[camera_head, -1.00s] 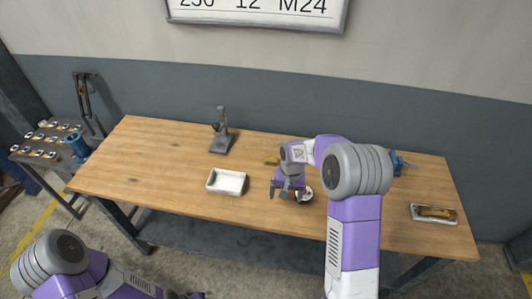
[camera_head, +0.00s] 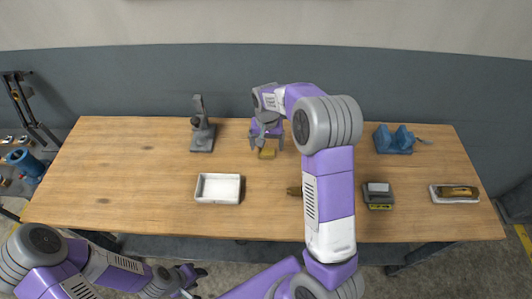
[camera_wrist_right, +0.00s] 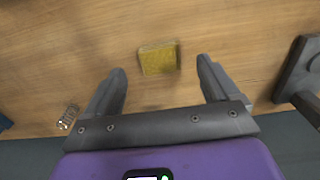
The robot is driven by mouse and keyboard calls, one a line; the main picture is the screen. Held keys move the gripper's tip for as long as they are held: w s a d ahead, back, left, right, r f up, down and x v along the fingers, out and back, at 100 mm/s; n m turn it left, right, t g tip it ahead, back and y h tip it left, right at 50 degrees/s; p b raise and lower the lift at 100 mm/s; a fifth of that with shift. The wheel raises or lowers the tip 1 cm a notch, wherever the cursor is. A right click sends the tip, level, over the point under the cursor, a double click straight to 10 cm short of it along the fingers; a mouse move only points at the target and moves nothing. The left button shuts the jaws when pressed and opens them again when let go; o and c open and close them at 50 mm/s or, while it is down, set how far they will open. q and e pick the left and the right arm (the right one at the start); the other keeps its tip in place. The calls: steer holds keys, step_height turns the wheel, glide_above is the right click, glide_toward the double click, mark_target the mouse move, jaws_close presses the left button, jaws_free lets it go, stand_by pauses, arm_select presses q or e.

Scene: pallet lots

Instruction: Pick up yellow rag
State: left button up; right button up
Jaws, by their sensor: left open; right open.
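The yellow rag (camera_head: 267,154) is a small folded piece lying flat on the wooden table (camera_head: 120,170), towards its back edge. It also shows in the right wrist view (camera_wrist_right: 158,59), just beyond and between the fingertips. My right gripper (camera_head: 266,140) is open and empty, over the table at the rag, with its fingers apart on either side in the wrist view (camera_wrist_right: 162,72). The rag looks clear of both fingers. My left gripper (camera_head: 192,278) is low in the head view, in front of the table, open and away from the rag.
A grey stand (camera_head: 202,134) is left of the rag, and a white tray (camera_head: 219,188) lies nearer the front. A blue fixture (camera_head: 394,140), a grey device (camera_head: 378,196) and a tray with a brown item (camera_head: 438,199) are on the right. The table's left part is clear.

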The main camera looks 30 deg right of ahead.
mark_target(267, 152)
step_height(267, 152, down, 4)
steer(key=shift+f+b, duration=0.1)
steer(key=shift+b, duration=0.5)
steer(key=shift+c, duration=0.4)
steer(key=c, duration=1)
steer(key=shift+c, duration=0.2)
step_height(267, 152, up, 10)
steer(key=p, duration=0.3)
